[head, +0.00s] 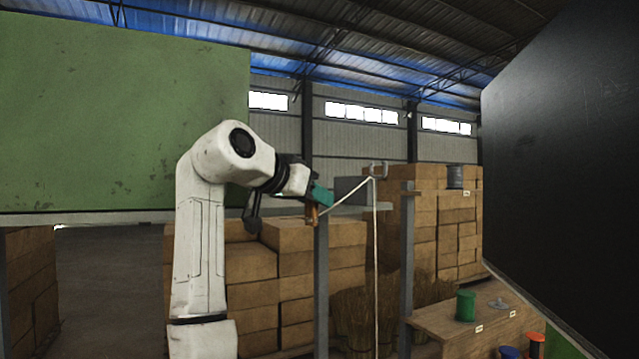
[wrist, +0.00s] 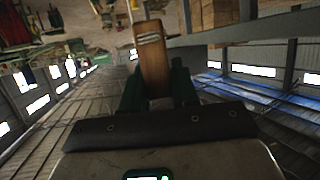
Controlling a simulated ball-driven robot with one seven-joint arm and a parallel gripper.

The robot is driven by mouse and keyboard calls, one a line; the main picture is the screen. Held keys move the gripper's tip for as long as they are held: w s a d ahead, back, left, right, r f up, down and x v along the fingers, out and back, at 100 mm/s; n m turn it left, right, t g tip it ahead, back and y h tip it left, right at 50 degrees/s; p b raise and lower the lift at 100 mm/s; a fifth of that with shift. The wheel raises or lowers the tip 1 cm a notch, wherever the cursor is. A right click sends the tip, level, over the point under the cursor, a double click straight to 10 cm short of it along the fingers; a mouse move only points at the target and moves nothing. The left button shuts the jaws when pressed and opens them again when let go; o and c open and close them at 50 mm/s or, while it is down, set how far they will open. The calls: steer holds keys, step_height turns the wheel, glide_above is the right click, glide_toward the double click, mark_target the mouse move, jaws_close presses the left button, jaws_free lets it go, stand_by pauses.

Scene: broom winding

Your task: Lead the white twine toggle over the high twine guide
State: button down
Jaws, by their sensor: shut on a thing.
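My gripper (head: 319,198), with green fingers, is shut on the wooden toggle (head: 312,214) of the white twine, left of the high guide. In the wrist view the toggle (wrist: 152,52) stands out between the green fingers of my gripper (wrist: 157,92). The high twine guide (head: 384,165) is a small grey bracket at the top of a post. The white twine (head: 346,196) slopes up taut from the toggle to the guide, bends there and hangs straight down (head: 375,260). How it sits in the guide is too small to tell.
Grey posts (head: 321,290) and (head: 407,250) stand below and right of my gripper. Stacked cartons (head: 250,270) fill the back. A wooden bench (head: 450,335) holds a green spool (head: 465,306). A dark panel (head: 570,150) blocks the right, a green panel (head: 120,110) the upper left.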

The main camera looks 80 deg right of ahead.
steer(key=w+a+f+b, duration=0.2)
steer(key=f+b, duration=0.5)
steer(key=f, duration=0.8)
steer(key=w+a+f+b, duration=0.3)
steer(key=f+b, duration=0.5)
steer(key=f, duration=0.7)
steer(key=w+a+f+b, duration=0.2)
steer(key=w+f+b, duration=0.2)
steer(key=f+b, duration=0.4)
step_height(320, 180, down, 7)
steer(key=shift+a+r, duration=0.1)
steer(key=shift+a, duration=0.3)
steer(key=shift+w+a, duration=0.1)
steer(key=shift+a, duration=0.1)
steer(key=shift+a, duration=0.1)
